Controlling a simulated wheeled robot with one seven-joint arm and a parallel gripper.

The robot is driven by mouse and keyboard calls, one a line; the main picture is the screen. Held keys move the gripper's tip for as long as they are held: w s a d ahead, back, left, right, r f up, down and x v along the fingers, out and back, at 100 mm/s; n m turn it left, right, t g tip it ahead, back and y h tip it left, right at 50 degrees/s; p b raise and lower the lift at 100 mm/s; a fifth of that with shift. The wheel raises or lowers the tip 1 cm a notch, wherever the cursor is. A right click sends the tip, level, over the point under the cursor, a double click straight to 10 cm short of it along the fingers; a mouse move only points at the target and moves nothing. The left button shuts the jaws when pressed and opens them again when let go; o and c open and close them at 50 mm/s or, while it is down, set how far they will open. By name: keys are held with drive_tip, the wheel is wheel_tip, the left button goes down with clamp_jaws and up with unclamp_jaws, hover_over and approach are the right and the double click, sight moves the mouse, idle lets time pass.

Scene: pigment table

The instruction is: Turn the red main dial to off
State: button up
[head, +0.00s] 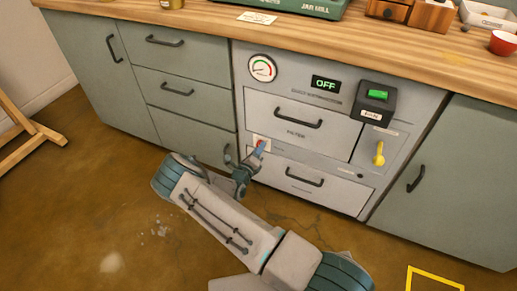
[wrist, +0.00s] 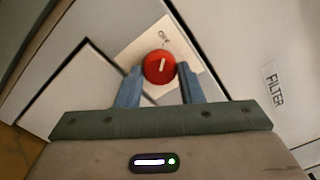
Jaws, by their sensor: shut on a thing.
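The red main dial (wrist: 158,67) is a round knob with a white pointer mark, set on a pale plate (wrist: 135,45) on the grey panel. In the wrist view, my gripper (wrist: 160,78) has one blue finger at each side of the dial and is shut on it. The pointer mark runs nearly straight along the picture's vertical. In the head view, my gripper (head: 260,148) reaches the plate low on the left of the grey machine front, and the dial is mostly hidden behind the fingers.
The machine front has a round gauge (head: 262,68), a display reading OFF (head: 325,83), a black box with a green switch (head: 377,95) and a yellow lever (head: 379,154). Drawer handles (head: 298,121) stick out near my arm. A wooden easel (head: 25,130) stands at the left.

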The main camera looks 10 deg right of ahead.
drive_tip(key=shift+s+d+f+n, duration=0.1)
drive_tip(key=shift+d+n, duration=0.05)
drive_tip(key=shift+n, duration=0.55)
drive_tip(key=o, duration=1)
drive_tip(key=p+v, duration=0.3)
drive_tip(key=v, duration=1.1)
